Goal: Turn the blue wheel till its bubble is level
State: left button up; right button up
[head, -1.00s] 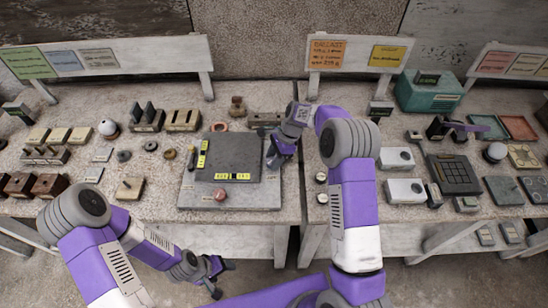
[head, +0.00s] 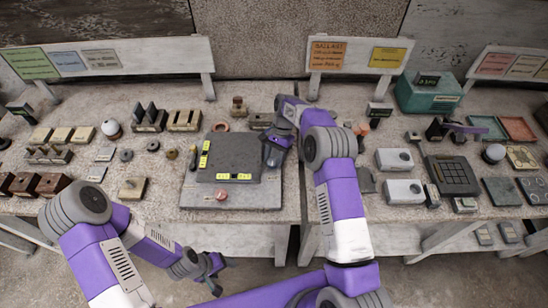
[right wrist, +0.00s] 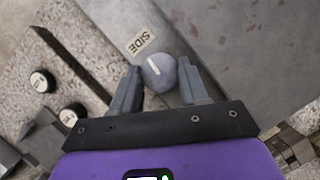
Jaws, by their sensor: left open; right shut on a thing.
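The blue wheel (right wrist: 158,73) is a small blue-grey knob with a white line, beside a label reading SIDE (right wrist: 141,40) in the right wrist view. My right gripper (right wrist: 165,86) is shut on it, a finger at each side. In the head view my right gripper (head: 271,158) is at the right edge of a grey plate (head: 232,196), and hides the wheel. Yellow-green level vials lie along the raised block's left edge (head: 204,154) and front edge (head: 234,177); their bubbles are too small to read. My left gripper (head: 214,284) is open and empty, below the bench front.
A reddish knob (head: 221,194) stands at the plate's front. Wooden blocks (head: 132,188) and dark rings lie to the left. White boxes (head: 403,192) and a keypad (head: 452,176) lie to the right. A gap between benches runs just right of the plate.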

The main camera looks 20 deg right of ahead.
dwell(0.3)
jog(key=o, duration=1.1)
jog(key=shift+c, duration=0.2)
